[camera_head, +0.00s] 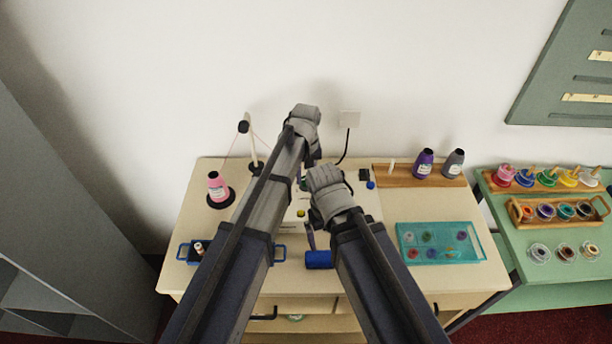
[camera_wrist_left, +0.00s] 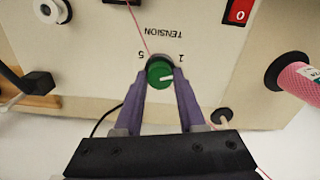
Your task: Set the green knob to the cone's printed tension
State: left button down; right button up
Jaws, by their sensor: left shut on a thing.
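The green knob (camera_wrist_left: 160,72) sits on the cream machine panel (camera_wrist_left: 205,50), under the upside-down word TENSION. A 5 is at its left and a 1 at its right. Its white pointer line points right, toward the side of the 1. My left gripper (camera_wrist_left: 160,76) is shut on the knob, a purple finger on each side. The pink cone (camera_head: 218,187) stands on a black base at the left; it also shows in the left wrist view (camera_wrist_left: 299,82). Its label print is too small to read. My right gripper (camera_head: 310,236) hangs over the counter's middle; its opening cannot be told.
A red switch (camera_wrist_left: 238,11) marked 0 is near the knob. Purple (camera_head: 424,163) and grey (camera_head: 454,163) cones stand back right. A thread crosses the panel.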

pick_arm(q)
jog(key=shift+s+n, duration=0.1)
jog(key=shift+n, duration=1)
jog(key=c, duration=0.5)
grip_release()
notch_tip(320, 180, up, 8)
jog(key=p, duration=0.8)
jog(key=shift+f, duration=0.1)
pick_arm(e)
notch_tip(320, 180, up, 8)
pick_arm(q)
jog(key=shift+f, duration=0.15)
pick_arm(e)
jog(key=shift+f, duration=0.2)
